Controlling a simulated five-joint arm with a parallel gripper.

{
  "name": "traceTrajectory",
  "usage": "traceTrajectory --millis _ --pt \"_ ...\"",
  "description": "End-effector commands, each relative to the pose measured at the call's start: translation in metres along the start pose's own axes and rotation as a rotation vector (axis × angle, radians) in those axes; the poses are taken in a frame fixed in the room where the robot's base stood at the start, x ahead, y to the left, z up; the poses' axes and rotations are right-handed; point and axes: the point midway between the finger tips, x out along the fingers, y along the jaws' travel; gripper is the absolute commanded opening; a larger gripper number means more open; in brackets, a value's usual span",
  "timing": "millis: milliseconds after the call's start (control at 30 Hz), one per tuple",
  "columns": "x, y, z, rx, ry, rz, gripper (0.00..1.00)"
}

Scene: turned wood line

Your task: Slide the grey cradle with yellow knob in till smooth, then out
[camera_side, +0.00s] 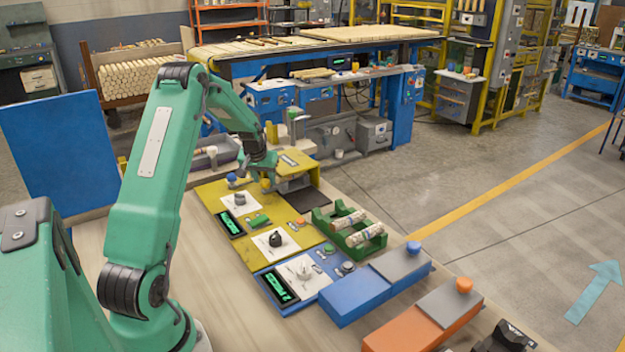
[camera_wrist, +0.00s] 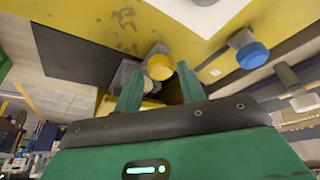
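The yellow knob (camera_wrist: 159,67) shows in the wrist view between the tips of my gripper (camera_wrist: 160,68). The two green fingers stand apart, with a small gap on each side of the knob, so it does not look gripped. In the side view my gripper (camera_side: 262,168) is low at the yellow station (camera_side: 222,205), and the yellow knob (camera_side: 266,184) shows just under it. A grey part beside the knob in the wrist view (camera_wrist: 124,74) seems to be the cradle. Most of it is hidden by the fingers and station.
A blue knob (camera_wrist: 252,55) stands close to the right of my fingers in the wrist view. A green rack (camera_side: 347,228) with turned pieces, a blue box (camera_side: 352,297) and an orange box (camera_side: 402,332) stand toward the front right. A dark mat (camera_side: 307,200) lies bare.

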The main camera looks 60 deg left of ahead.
Motion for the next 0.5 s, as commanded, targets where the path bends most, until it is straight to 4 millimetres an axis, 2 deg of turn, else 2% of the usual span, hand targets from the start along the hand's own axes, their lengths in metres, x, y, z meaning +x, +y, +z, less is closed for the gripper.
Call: traceTrajectory --millis 133,433,467,500 --pt "0.0070 0.0000 -0.0004 0.000 0.001 0.000 0.40" --pt "0.0085 0.0000 -0.0002 0.000 0.001 0.000 0.40" --pt "0.0085 0.0000 -0.0002 0.000 0.001 0.000 0.38" --pt "0.0085 0.0000 -0.0001 0.000 0.001 0.000 0.30"
